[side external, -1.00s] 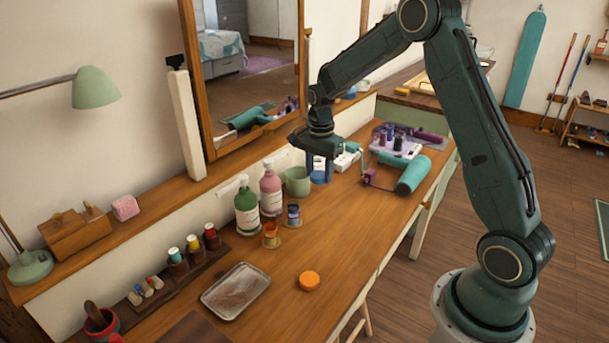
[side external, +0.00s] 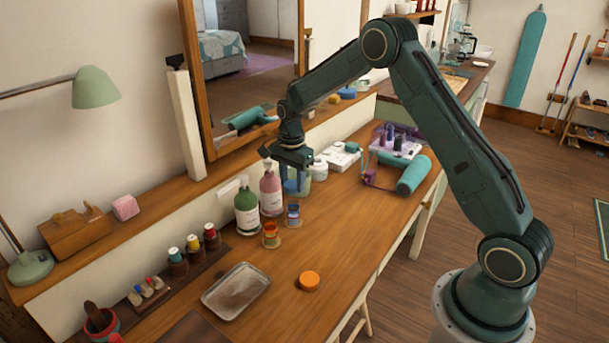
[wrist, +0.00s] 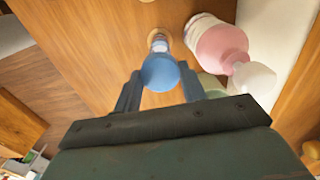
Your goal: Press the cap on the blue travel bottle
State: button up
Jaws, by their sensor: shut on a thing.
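My gripper (side external: 296,192) is shut on a round blue cap (wrist: 160,72), held between its two fingers above the table. The cap also shows between the fingers in the side view (side external: 293,187). The blue travel bottle (side external: 293,213) stands upright and open-topped on the table, just in front of and below my gripper. The cap and bottle look apart.
A pink pump bottle (side external: 270,193) and a green one (side external: 246,212) stand close to the left. A pale green mug (side external: 303,174) is behind my gripper. An orange bottle (side external: 270,236), a loose orange cap (side external: 309,281) and a metal tray (side external: 236,289) are nearer. The table's right front is clear.

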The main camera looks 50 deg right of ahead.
jog(key=shift+f, duration=0.2)
jog(key=shift+f, duration=1.95)
jog(key=shift+f, duration=0.7)
dwell(1.7)
jog(key=o, duration=1.4)
jog(key=shift+w+r, duration=0.1)
jog(key=shift+w, duration=0.05)
jog(key=shift+r, duration=0.15)
